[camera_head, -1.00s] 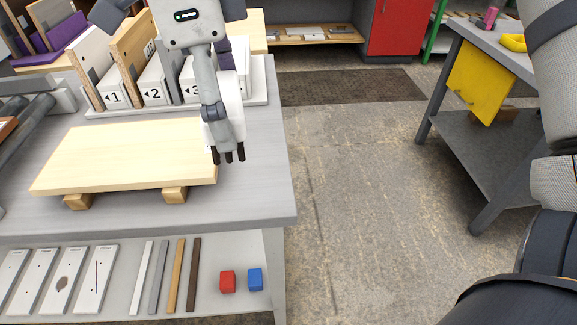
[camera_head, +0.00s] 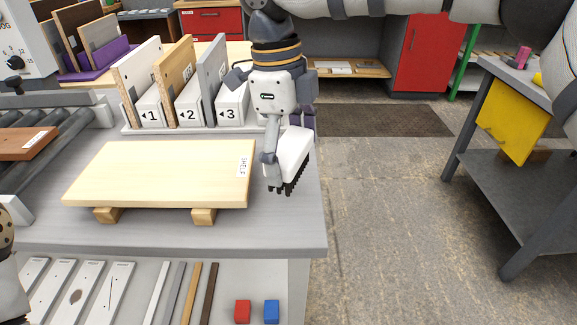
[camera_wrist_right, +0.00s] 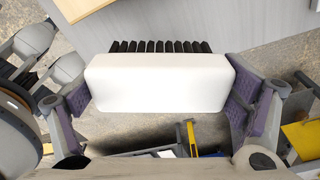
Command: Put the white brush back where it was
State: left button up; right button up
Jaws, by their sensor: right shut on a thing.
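The white brush (camera_head: 291,152) is a white block with black bristles. My right gripper (camera_head: 287,148) is shut on it, near the right end of the grey table (camera_head: 300,235). In the head view the brush is tilted, with its bristles facing down and right. In the right wrist view the brush's white body (camera_wrist_right: 160,84) spans between the two purple finger pads, bristles on the far side. The floor shows around it there, with the table edge at the top. Whether the brush touches the table is unclear. My left gripper is not in view.
A pale board marked SHELF (camera_head: 155,172) lies on wooden blocks (camera_head: 204,216) left of the brush. A numbered rack (camera_head: 190,110) with upright boards stands behind. Roller rails (camera_head: 60,128) are at the left. A narrow strip of tabletop right of the board is bare.

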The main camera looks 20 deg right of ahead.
aim_at(281, 139)
jog(key=shift+w+d+f, duration=0.1)
jog(key=shift+w+f, duration=0.05)
jog(key=shift+f, duration=0.75)
jog(key=shift+w+f, duration=0.15)
jog(key=shift+f, duration=0.75)
jog(key=o, duration=0.8)
jog(key=shift+f, duration=0.15)
jog(key=shift+o, duration=0.2)
jog(key=r, duration=0.8)
jog(key=w+a+r, duration=0.1)
jog(key=r, duration=0.3)
jog(key=shift+a+r, duration=0.1)
